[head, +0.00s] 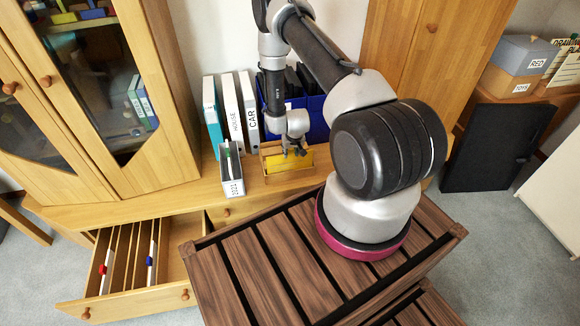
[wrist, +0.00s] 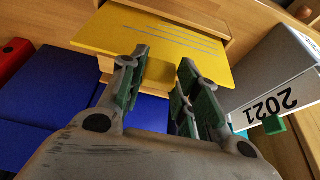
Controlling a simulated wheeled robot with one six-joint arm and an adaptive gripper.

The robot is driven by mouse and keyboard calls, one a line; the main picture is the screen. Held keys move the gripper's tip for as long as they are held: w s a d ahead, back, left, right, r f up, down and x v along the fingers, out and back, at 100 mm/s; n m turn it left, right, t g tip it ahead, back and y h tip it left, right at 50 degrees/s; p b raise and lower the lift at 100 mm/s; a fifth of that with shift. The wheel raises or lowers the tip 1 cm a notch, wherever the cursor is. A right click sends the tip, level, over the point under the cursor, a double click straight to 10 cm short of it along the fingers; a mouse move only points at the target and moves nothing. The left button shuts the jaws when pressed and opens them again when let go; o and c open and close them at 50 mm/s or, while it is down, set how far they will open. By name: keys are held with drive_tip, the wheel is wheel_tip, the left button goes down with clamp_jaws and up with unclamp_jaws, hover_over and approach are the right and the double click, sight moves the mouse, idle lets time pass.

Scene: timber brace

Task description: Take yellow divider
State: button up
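The yellow divider (head: 292,162) shows in the head view in a small wooden holder (head: 264,167) on the cabinet top. In the wrist view the yellow divider (wrist: 165,40) is a flat yellow sheet with grey lines, just beyond my fingertips. My gripper (head: 295,151) is over the holder, pointing down at the divider. In the wrist view my gripper (wrist: 162,75) has its two green-padded fingers apart, with nothing clamped between them. The fingertips overlap the divider's near edge in the picture; I cannot tell whether they touch it.
A box file marked 2021 (head: 232,172) stands close left of the holder. Several upright binders (head: 231,112) and a blue box (head: 315,118) stand behind. An open drawer (head: 140,265) with dividers is at lower left. A slatted brown crate (head: 235,275) is in front.

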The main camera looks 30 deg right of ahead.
clamp_jaws()
drive_tip(key=shift+r, duration=0.15)
wheel_tip(320, 180, up, 11)
idle(1.7)
idle(0.6)
